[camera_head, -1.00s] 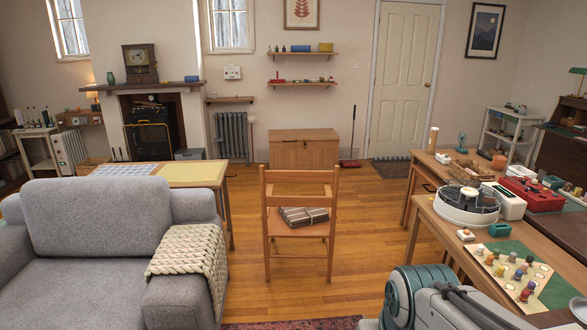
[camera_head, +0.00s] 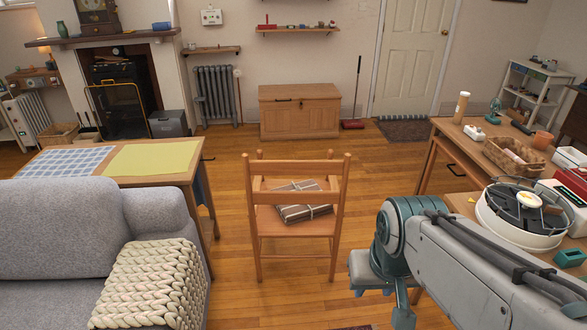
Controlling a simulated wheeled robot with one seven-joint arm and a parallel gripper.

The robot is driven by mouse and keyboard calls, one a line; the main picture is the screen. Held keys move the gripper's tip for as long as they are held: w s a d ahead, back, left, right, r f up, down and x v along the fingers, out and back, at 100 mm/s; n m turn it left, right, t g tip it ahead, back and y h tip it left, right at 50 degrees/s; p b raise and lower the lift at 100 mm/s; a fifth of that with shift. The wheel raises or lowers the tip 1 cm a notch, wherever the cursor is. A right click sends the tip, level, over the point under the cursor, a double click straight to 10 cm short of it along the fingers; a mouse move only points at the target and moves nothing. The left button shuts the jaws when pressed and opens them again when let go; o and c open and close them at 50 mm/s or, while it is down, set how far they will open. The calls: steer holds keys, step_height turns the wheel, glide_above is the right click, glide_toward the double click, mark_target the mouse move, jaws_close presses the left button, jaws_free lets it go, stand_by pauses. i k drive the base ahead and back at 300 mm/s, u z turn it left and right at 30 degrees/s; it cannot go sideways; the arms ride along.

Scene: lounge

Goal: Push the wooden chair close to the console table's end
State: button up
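The wooden chair (camera_head: 297,197) stands upright in the middle of the floor, its ladder back towards me. A parcel (camera_head: 296,208) tied with string lies on its seat. The wooden table behind the sofa, which looks like the console table (camera_head: 181,178), stands to the left of the chair. Its right end faces the chair, with a gap of bare floor between them. My arm reaches in from the lower right, its teal joint right of the chair and apart from it in the picture.
A grey sofa (camera_head: 58,229) with a knitted throw (camera_head: 155,284) fills the lower left. A cluttered wooden table (camera_head: 443,160) stands on the right. A wooden chest (camera_head: 299,110) is against the back wall. Bare floor (camera_head: 345,175) lies around and behind the chair.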

mark_target(265, 221)
steer(key=i, duration=0.85)
steer(key=z, duration=1.6)
steer(key=i, duration=1.15)
steer(key=u, duration=4)
